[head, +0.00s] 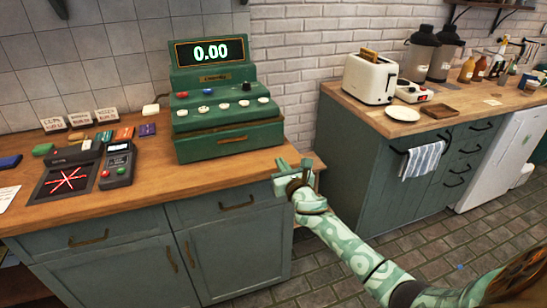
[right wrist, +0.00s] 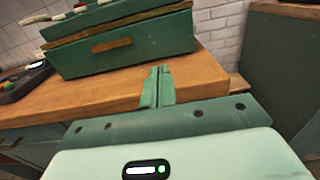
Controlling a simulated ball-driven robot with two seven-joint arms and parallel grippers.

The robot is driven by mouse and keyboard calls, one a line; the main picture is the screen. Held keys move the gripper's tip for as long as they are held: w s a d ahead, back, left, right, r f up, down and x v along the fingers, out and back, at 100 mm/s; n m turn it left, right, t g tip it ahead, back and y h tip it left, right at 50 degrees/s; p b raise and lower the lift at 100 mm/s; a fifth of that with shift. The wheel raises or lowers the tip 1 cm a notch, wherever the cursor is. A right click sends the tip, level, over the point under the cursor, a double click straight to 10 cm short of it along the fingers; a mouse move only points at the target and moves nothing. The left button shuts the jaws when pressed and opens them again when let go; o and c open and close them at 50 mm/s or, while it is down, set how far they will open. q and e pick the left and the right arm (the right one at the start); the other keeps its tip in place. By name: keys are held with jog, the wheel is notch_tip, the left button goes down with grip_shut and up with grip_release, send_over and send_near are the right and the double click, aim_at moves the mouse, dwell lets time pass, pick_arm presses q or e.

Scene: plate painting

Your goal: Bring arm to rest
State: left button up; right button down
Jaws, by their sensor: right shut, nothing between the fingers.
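My right arm (head: 355,250), pale green with a swirl pattern, reaches in from the lower right in the head view. Its gripper (head: 282,168) is at the right end of the wooden counter, just in front of the green cash register (head: 228,138). In the right wrist view the gripper's two fingers (right wrist: 158,86) are together, with nothing between them. They point toward the counter edge and the register (right wrist: 125,45) beyond. Whether the fingers touch the counter cannot be told. My left gripper does not show in the head view.
The wooden counter (head: 150,170) holds a card terminal (head: 117,165), a dark pad with a red mark (head: 66,181) and several small coloured items. A second counter (head: 450,115) with a toaster (head: 370,79) and a white plate (head: 403,114) stands at right. Tiled floor (head: 420,240) lies open between.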

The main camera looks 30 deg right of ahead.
jog(key=shift+s, duration=0.15)
jog(key=shift+a, duration=0.1)
jog(key=s+a+f+m+g+y, duration=0.1)
jog(key=s+f+m+g, duration=0.2)
jog(key=s+f+m, duration=0.6)
jog(key=s+a+f+m+g, duration=0.1)
jog(key=s+f+m+g, duration=0.35)
jog(key=f, duration=0.85)
jog(key=s+a+f+m+g+y, duration=0.1)
jog(key=s+f+m, duration=0.3)
jog(key=f+m, duration=0.6)
jog(key=s+a+f+m+g+y, duration=0.1)
jog(key=s+a+f+m+g, duration=0.15)
jog(key=s+f, duration=0.55)
jog(key=s+a+f+m+g, duration=0.25)
jog(key=s+f, duration=0.25)
jog(key=s, duration=0.6)
jog(key=s+a+f+g, duration=0.1)
jog(key=s+a, duration=0.1)
jog(key=s, duration=0.6)
jog(key=s+a+f+m+g, duration=0.1)
jog(key=s+a, duration=0.1)
jog(key=s, duration=0.7)
jog(key=s+a+f+g+y, duration=0.1)
jog(key=s+a+g, duration=0.1)
jog(key=s, duration=0.7)
jog(key=shift+a+f, duration=0.3)
jog(key=shift+a, duration=0.1)
